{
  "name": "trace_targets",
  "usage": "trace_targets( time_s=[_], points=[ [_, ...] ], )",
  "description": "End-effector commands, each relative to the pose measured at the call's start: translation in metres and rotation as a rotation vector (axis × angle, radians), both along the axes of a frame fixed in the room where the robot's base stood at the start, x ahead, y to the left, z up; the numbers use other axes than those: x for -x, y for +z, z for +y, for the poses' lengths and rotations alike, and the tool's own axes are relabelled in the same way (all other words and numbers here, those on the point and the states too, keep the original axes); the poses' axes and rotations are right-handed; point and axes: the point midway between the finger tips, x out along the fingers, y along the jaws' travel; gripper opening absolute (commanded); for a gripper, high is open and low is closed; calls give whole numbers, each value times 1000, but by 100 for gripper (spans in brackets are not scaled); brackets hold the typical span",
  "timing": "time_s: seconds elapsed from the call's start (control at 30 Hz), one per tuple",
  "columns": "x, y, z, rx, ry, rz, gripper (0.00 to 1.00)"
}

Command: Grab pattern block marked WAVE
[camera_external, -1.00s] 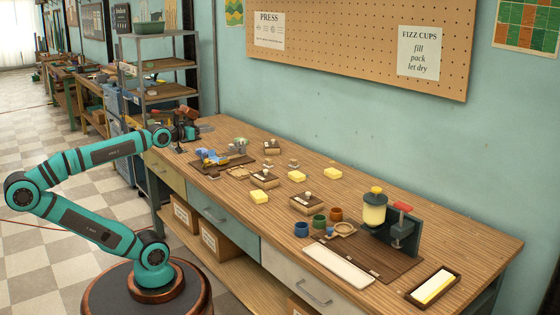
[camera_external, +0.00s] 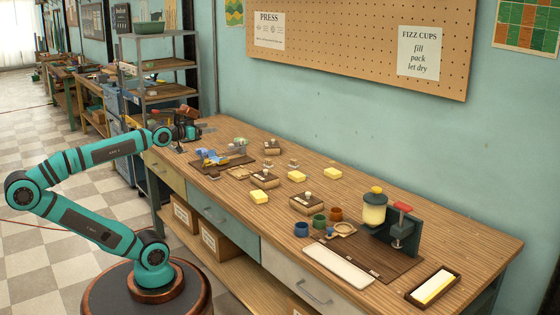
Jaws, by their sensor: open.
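Several wooden blocks with pale knobs stand on the bench. One block (camera_external: 271,148) is at the back, one block (camera_external: 265,181) is in the middle, and one block (camera_external: 307,204) is nearer the front right. Any markings on them are too small to read, so I cannot tell which one says WAVE. My gripper (camera_external: 207,127) is open over the far left end of the bench. It points right, apart from the blocks and to their left, with nothing seen between its fingers.
Yellow soap bars (camera_external: 260,197) lie between the blocks. Coloured cups (camera_external: 301,230), a press (camera_external: 404,230) and a white board (camera_external: 339,266) occupy the right end. The bench's front strip is largely clear.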

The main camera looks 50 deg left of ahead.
Motion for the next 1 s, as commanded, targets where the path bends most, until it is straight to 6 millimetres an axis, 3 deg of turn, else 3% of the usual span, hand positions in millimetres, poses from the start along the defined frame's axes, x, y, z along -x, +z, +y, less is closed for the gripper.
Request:
trace_targets(
  time_s=[0.17, 0.53, 1.0],
  points=[
    [-27, 8, 0, 8, 0, 78, 67],
    [-115, 25, 0, 36, 8, 342, 67],
    [-226, 22, -1, 69, 27, 677, 67]
  ],
)
